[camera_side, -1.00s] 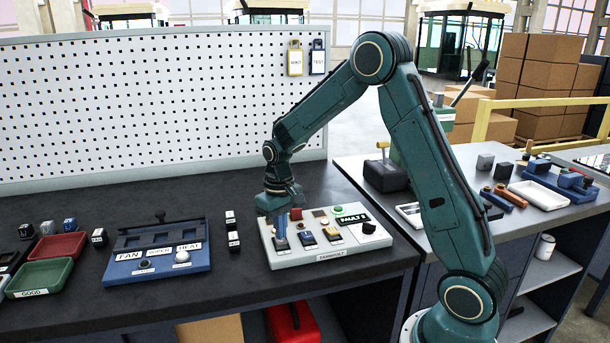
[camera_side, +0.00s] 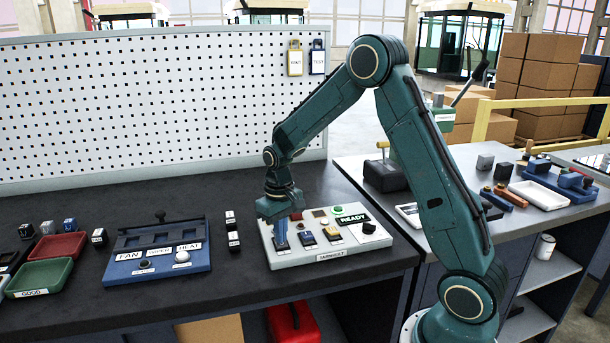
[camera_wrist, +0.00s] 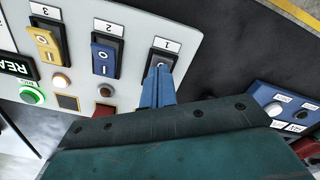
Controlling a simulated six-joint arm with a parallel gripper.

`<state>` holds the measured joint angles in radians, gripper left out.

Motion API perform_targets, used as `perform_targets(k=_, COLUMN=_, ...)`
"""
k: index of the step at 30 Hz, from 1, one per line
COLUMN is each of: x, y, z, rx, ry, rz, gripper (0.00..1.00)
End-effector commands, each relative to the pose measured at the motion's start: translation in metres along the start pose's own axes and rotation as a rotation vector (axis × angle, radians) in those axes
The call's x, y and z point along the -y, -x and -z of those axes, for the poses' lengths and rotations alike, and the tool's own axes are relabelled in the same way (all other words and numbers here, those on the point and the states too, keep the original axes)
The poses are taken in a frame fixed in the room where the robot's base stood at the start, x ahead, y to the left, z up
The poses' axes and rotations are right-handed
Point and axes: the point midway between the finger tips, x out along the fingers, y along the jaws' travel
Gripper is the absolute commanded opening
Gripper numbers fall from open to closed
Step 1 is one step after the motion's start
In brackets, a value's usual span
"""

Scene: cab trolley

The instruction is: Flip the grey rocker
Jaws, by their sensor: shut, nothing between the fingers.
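The white control panel (camera_side: 290,262) stands on the dark bench and carries three rockers in black housings. In the wrist view the grey rocker (camera_wrist: 162,58) sits under label 1, partly hidden by my fingers. Its tilt is hard to tell. The blue rocker (camera_wrist: 103,55) is under label 2 and the yellow rocker (camera_wrist: 46,42) under label 3. My gripper (camera_side: 281,245) is shut and empty, with its blue fingertips (camera_wrist: 160,70) at the near end of the grey rocker. I cannot tell if they touch it. The panel display (camera_side: 353,219) reads READY.
The panel also has a lit green button (camera_wrist: 31,96), other small buttons and a black knob (camera_side: 369,228). Bare bench lies in front of the panel.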

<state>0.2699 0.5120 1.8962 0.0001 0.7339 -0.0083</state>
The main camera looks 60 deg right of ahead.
Motion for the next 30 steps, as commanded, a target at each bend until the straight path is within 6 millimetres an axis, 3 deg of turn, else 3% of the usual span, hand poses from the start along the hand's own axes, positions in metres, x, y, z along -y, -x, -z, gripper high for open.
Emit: perform_targets(k=30, x=0.000, y=0.051, z=0.000, rx=-0.002, ry=0.000, rz=0.000, gripper=0.00)
